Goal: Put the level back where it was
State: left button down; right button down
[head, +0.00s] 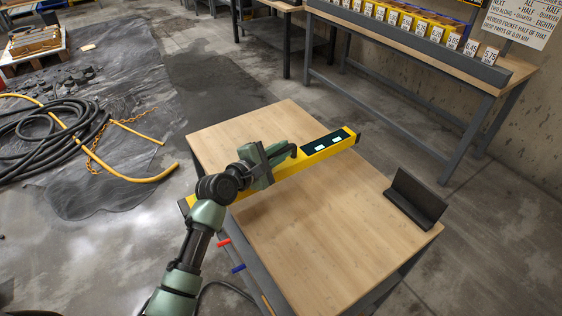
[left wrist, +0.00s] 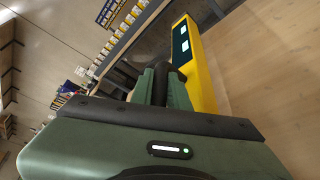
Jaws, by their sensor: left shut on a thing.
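The yellow level (head: 318,156) lies across the far half of the wooden table (head: 300,235) in the head view. It has a dark panel with pale windows, and its left end sticks out past the table's left edge. My left gripper (head: 281,154) is shut on the level near its middle. In the left wrist view the level (left wrist: 202,80) runs away from the fingers (left wrist: 165,86) of my left gripper. I cannot tell whether the level touches the tabletop. My right gripper is not in view.
A dark angled bracket (head: 415,199) stands at the table's right edge. A long bench (head: 415,50) with yellow bins (head: 400,17) and number cards is behind. Black hoses (head: 45,130) and a yellow hose (head: 150,179) lie on the floor at left. The near tabletop is clear.

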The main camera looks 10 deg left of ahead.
pick_arm(q)
notch_tip(320, 180, down, 4)
jog(key=shift+r+b, duration=0.25)
jog(key=shift+b, duration=0.05)
jog(key=c, duration=1.4)
grip_release()
jog(key=shift+f, duration=0.15)
jog(key=shift+o, duration=0.2)
jog(key=v, duration=1.2)
